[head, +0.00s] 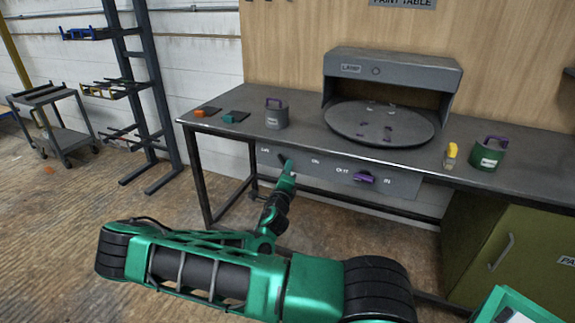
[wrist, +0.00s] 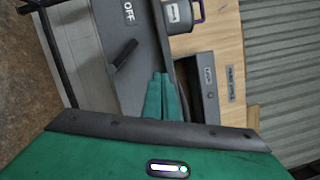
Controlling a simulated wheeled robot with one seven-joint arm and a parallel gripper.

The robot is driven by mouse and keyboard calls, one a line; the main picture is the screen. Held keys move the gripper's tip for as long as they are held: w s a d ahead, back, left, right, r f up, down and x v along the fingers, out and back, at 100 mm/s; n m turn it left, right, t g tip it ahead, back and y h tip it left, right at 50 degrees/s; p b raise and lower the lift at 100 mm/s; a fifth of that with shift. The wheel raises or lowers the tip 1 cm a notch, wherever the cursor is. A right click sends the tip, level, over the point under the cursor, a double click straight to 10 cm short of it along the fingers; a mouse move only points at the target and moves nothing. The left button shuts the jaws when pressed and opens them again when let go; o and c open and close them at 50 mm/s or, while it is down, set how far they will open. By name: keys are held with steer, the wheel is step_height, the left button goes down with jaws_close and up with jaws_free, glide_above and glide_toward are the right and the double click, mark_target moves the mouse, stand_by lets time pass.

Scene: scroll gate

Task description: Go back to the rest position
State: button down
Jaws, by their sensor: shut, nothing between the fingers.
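My gripper (head: 288,167) is in front of the grey panel under the table's front edge, close to a dark lever (head: 281,158) at the panel's left part. In the wrist view my green fingers (wrist: 161,98) are together with nothing between them. The dark lever (wrist: 122,53) shows there to the left of the fingers, near the label OFF, apart from them in the picture. My arm reaches forward from the lower part of the head view. No marker of a rest position shows.
The grey table (head: 300,140) holds a turntable (head: 380,123) under a hood, a grey pot (head: 276,113), a green pot (head: 488,153) and a yellow object (head: 450,155). A purple knob (head: 365,178) is on the panel. A green cabinet (head: 520,245) stands right; open floor lies left.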

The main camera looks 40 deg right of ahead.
steer(key=shift+s+a+r, duration=0.1)
steer(key=shift+s+a, duration=0.3)
steer(key=shift+a, duration=0.15)
steer(key=s+d+m+g+h, duration=0.2)
steer(key=s+d+m+g, duration=0.8)
steer(key=m, duration=0.5)
steer(key=s+a+f+m+g+y, duration=0.25)
steer(key=s+m+g+y, duration=0.25)
steer(key=s+m, duration=0.75)
steer(key=s+a+r+m+t+y, duration=0.1)
steer(key=s+a+r+m+y, duration=0.4)
steer(key=a+m, duration=0.4)
steer(key=s+a+r+m+t+y, duration=0.1)
steer(key=s+a+r+m+y, duration=0.5)
steer(key=s+a+r+m, duration=0.2)
steer(key=a+r+m, duration=0.2)
steer(key=a, duration=0.1)
steer(key=shift+s+a+r, duration=0.2)
steer(key=shift+a+r, duration=0.05)
steer(key=shift+r, duration=0.05)
